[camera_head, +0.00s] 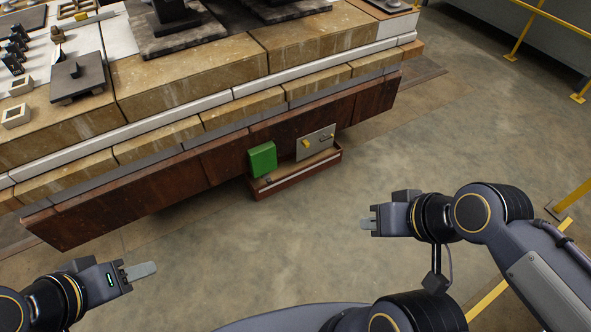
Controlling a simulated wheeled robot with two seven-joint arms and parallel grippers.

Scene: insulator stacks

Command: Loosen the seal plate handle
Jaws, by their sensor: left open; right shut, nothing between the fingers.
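A grey metal plate (316,142) stands against the reddish-brown side of the large block stack. A small yellow handle-like part (306,143) is on its face, and a second small yellow part shows near its upper right. I cannot tell for certain which part is the seal plate handle. My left gripper (143,271) is open and empty over the floor at lower left, well apart from the plate. My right gripper (368,225) is shut and empty over the floor, below and to the right of the plate, not touching it.
A green box (262,159) is left of the plate, above a low reddish-brown tray (300,175). The layered stack (190,80) fills the upper left, with a dark knobbed plate (77,82) on top. Yellow railings (523,37) stand at right. The floor (230,250) between my grippers is clear.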

